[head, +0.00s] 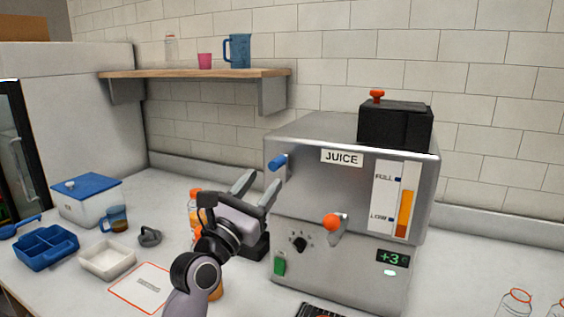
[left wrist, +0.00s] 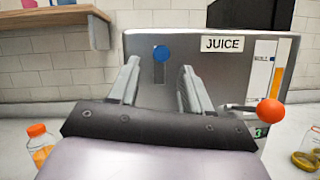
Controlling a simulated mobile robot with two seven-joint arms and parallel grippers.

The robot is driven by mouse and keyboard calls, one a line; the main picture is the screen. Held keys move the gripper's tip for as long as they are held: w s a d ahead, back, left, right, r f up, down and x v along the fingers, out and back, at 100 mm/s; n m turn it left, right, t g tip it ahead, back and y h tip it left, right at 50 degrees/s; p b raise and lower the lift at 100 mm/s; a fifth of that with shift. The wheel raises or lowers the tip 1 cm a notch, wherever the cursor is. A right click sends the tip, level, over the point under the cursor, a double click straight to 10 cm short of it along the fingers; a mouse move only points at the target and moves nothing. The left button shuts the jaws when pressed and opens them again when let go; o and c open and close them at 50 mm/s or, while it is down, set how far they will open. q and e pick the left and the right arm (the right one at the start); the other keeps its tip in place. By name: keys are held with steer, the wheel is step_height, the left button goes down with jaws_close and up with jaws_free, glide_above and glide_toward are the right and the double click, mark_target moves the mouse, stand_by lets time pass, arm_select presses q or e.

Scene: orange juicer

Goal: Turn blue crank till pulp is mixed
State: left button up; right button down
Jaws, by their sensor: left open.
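The blue crank (head: 278,162) sticks out from the upper left of the silver juice machine's (head: 325,192) front. In the left wrist view the crank's round blue end (left wrist: 162,54) faces me, between and beyond my fingertips. My left gripper (head: 254,186) is open and empty, in front of the machine, a little left of and below the crank. It looks apart from the crank. The gauge (head: 405,214) on the machine shows an orange column between LOW and FULL. The pulp inside is hidden. My right gripper is not in view.
An orange-knobbed lever (head: 332,222) juts from the machine's front, right of my left gripper. An orange-capped bottle (head: 194,208) stands behind my left arm. A blue tray (head: 46,246), a white tray (head: 107,259) and a blue-lidded box (head: 88,205) occupy the left counter.

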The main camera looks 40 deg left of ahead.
mark_target(277, 164)
arm_select(q)
steer(key=p+x, duration=0.1)
steer(key=x, duration=0.4)
steer(key=shift+w+r, duration=0.15)
steer(key=shift+r, duration=0.05)
steer(key=shift+w+a+r+p, duration=0.15)
steer(key=shift+w+p, duration=0.15)
steer(key=shift+w, duration=0.35)
jaws_close()
